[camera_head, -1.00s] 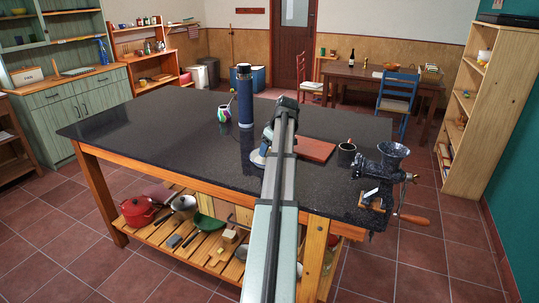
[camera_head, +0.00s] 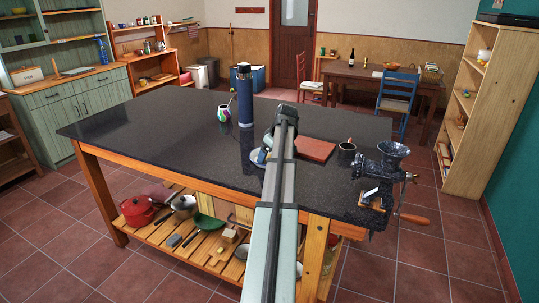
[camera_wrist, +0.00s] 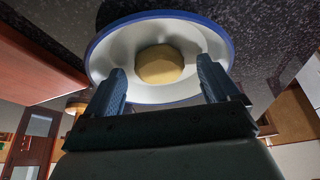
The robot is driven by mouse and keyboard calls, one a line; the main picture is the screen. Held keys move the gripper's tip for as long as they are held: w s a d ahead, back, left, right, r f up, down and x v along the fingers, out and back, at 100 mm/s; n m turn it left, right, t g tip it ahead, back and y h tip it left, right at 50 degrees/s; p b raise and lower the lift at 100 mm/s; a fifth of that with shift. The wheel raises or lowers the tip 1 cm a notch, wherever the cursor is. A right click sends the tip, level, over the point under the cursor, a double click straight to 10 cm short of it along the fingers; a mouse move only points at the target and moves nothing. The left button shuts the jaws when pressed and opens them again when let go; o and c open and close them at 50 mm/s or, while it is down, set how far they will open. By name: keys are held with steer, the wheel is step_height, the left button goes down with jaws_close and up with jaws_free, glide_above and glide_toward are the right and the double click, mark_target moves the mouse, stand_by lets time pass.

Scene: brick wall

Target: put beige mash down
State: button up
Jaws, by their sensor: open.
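The beige mash (camera_wrist: 160,66) is a rounded lump inside a white dish with a blue rim (camera_wrist: 112,50) in the wrist view. In the head view the dish (camera_head: 257,157) shows on the dark table, partly hidden by my arm, and the mash cannot be made out clearly. My gripper (camera_wrist: 163,80) is open, its two dark ribbed fingers apart at the near side of the dish, one to each side of the mash. The mash is not between closed fingers. Whether the fingers touch the dish cannot be told.
A reddish-brown board (camera_head: 314,149) lies right of the dish on the dark table (camera_head: 165,130). A dark mug (camera_head: 346,153) and a grinder (camera_head: 386,175) stand farther right. The table's left part is clear.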

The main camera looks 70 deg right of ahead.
steer(key=v, duration=1.2)
steer(key=shift+r, duration=0.2)
steer(key=shift+w, duration=0.1)
